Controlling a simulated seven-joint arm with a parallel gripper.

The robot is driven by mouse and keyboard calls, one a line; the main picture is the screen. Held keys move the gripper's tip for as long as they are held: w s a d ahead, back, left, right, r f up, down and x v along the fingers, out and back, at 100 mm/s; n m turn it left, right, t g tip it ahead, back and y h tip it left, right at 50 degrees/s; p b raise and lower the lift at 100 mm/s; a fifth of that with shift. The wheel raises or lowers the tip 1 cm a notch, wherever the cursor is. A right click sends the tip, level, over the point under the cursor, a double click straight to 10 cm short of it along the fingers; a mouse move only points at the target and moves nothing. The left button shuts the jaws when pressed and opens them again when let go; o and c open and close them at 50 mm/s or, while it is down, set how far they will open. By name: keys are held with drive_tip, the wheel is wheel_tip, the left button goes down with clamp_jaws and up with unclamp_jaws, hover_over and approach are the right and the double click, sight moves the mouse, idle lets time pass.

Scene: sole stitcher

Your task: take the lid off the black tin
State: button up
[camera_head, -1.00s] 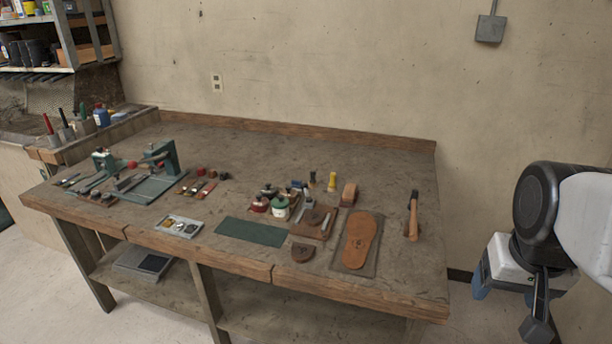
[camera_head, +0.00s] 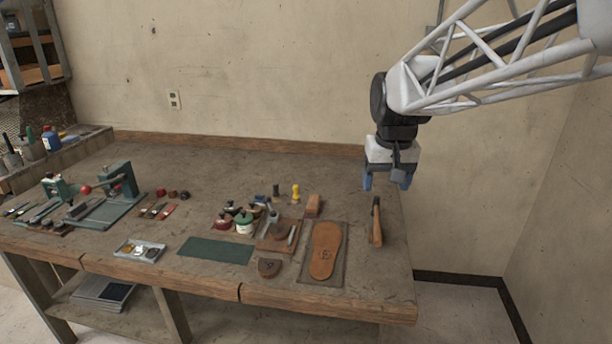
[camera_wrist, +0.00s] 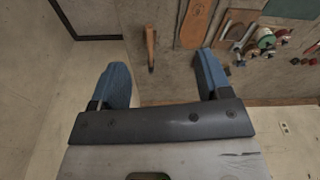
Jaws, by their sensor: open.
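Which one is the black tin I cannot tell; the pieces overlap and are small. My gripper (camera_head: 386,184) hangs with its blue fingers down, high by the bench's right back side, well to the right of the cluster. It is open and empty. In the wrist view, my gripper (camera_wrist: 160,62) has its fingers wide apart, and the cluster lies at the upper right, away from them.
A hammer (camera_head: 377,222) lies at the bench's right end, nearest my gripper. A leather sole (camera_head: 325,250) on a dark mat, a wooden block (camera_head: 313,206) and a yellow-handled tool (camera_head: 296,193) lie between it and the tins. A green mat (camera_head: 215,250) lies in front.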

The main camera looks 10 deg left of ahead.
drive_tip(key=w+a+f+n, duration=0.1)
drive_tip(key=w+a+f, duration=0.1)
drive_tip(key=w+a, duration=0.95)
drive_tip(key=n+g, duration=0.2)
drive_tip(key=n, duration=0.1)
hover_over(231, 201)
wheel_tip(231, 201, down, 20)
drive_tip(key=shift+d+r, duration=0.15)
drive_tip(key=shift+r, duration=0.1)
drive_tip(key=shift+a+f, duration=0.1)
drive_tip(key=shift+a, duration=0.1)
drive_tip(key=shift+f, duration=1.25)
